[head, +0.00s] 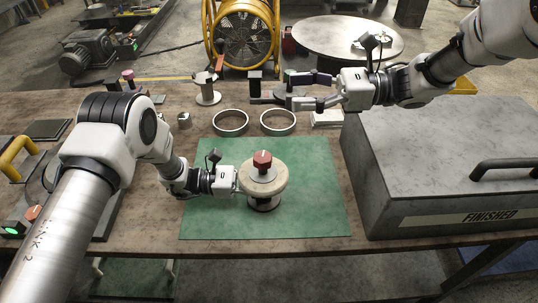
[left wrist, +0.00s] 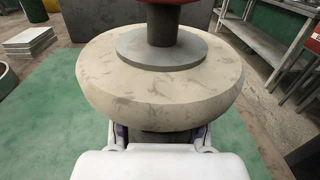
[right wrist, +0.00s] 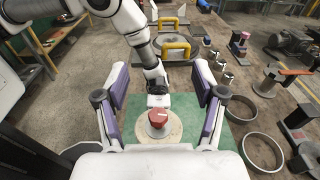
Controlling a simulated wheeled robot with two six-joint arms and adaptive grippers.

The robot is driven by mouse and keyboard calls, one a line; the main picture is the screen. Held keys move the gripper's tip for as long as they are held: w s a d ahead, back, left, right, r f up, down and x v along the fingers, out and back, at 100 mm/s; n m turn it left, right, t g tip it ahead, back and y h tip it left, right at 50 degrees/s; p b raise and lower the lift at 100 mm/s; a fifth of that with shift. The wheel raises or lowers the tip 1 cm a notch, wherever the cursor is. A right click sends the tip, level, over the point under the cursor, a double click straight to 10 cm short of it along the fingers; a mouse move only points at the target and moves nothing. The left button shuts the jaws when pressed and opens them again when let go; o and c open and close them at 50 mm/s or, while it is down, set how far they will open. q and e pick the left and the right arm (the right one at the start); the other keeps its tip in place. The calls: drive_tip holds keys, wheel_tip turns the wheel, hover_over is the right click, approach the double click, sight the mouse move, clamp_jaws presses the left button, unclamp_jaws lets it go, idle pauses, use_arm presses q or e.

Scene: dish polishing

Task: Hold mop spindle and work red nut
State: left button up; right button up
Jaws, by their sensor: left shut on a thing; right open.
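The mop (head: 263,181) is a pale round polishing wheel standing upright on its spindle base on the green mat (head: 320,215). A grey washer lies on top of it, and the red nut (head: 262,159) sits above that on the spindle. My left gripper (head: 236,182) is shut on the spindle below the wheel; the left wrist view shows its fingers (left wrist: 160,138) under the wheel, partly hidden. My right gripper (head: 291,90) is open and empty, up and right of the nut. In the right wrist view the nut (right wrist: 158,118) shows between its spread fingers (right wrist: 160,95).
A grey box marked FINISHED (head: 440,165) with a black handle fills the right of the bench. Two metal rings (head: 231,132) and a spool (head: 207,95) stand behind the mat. Yellow handles (head: 18,155) are at the left. The mat's right part is clear.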

sight(265, 155)
drive_tip(key=w+d+f+n+g+h, duration=0.2)
drive_tip(key=w+f+n+g+h, duration=0.4)
drive_tip(key=w+f+n+g, duration=0.15)
drive_tip(key=shift+m+g, duration=0.25)
drive_tip(key=shift+g, duration=0.2)
drive_tip(key=s+a+f, duration=0.2)
drive_tip(key=a+f, duration=0.1)
drive_tip(key=s+a+f, duration=0.5)
drive_tip(key=a+f, duration=0.1)
drive_tip(key=shift+s+a+f, duration=0.25)
drive_tip(key=shift+s, duration=0.1)
drive_tip(key=c, duration=1.2)
